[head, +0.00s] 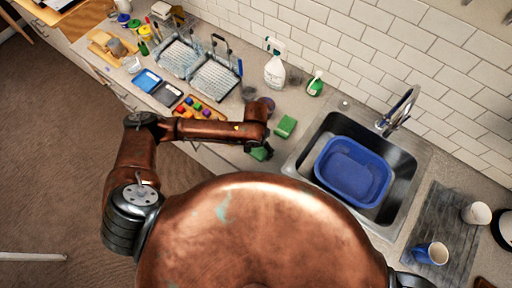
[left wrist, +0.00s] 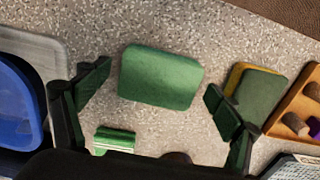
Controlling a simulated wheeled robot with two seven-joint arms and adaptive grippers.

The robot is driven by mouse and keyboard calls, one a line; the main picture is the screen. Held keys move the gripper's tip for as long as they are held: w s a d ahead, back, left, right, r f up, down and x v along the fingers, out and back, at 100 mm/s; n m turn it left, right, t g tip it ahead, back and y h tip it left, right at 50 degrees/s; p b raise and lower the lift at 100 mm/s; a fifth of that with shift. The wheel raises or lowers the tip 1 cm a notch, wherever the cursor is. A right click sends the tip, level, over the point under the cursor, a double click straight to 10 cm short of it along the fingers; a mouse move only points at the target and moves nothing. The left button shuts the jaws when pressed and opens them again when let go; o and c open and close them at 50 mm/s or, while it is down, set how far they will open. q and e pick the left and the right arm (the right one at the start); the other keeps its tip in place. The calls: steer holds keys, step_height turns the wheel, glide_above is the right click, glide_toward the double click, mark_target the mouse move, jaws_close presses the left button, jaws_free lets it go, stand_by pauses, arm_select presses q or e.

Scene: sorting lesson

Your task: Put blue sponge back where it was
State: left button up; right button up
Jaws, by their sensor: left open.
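No sponge that looks blue shows in either view. A green sponge (left wrist: 160,77) lies flat on the speckled counter in the left wrist view, and part of it shows in the head view (head: 261,153) beneath my left gripper. My left gripper (left wrist: 155,88) is open, with its fingers apart on either side of this sponge. I cannot tell whether they touch it. Another green sponge (head: 285,127) lies on the counter nearer the wall. A yellow-and-green sponge (left wrist: 257,90) lies beside the right-hand finger in the left wrist view. My right gripper is not in view.
The sink (head: 404,187) with a blue basin (head: 352,171) is to the right. A wooden tray with coloured blocks (head: 200,109) and wire racks (head: 215,78) are to the left. Spray bottles (head: 274,71) stand by the wall. A blue mug (head: 431,254) stands on a grey mat.

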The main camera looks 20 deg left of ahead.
mark_target(256, 149)
arm_select(q)
steer(key=shift+r, duration=0.1)
step_height(256, 149, up, 12)
stand_by(0.5)
stand_by(0.5)
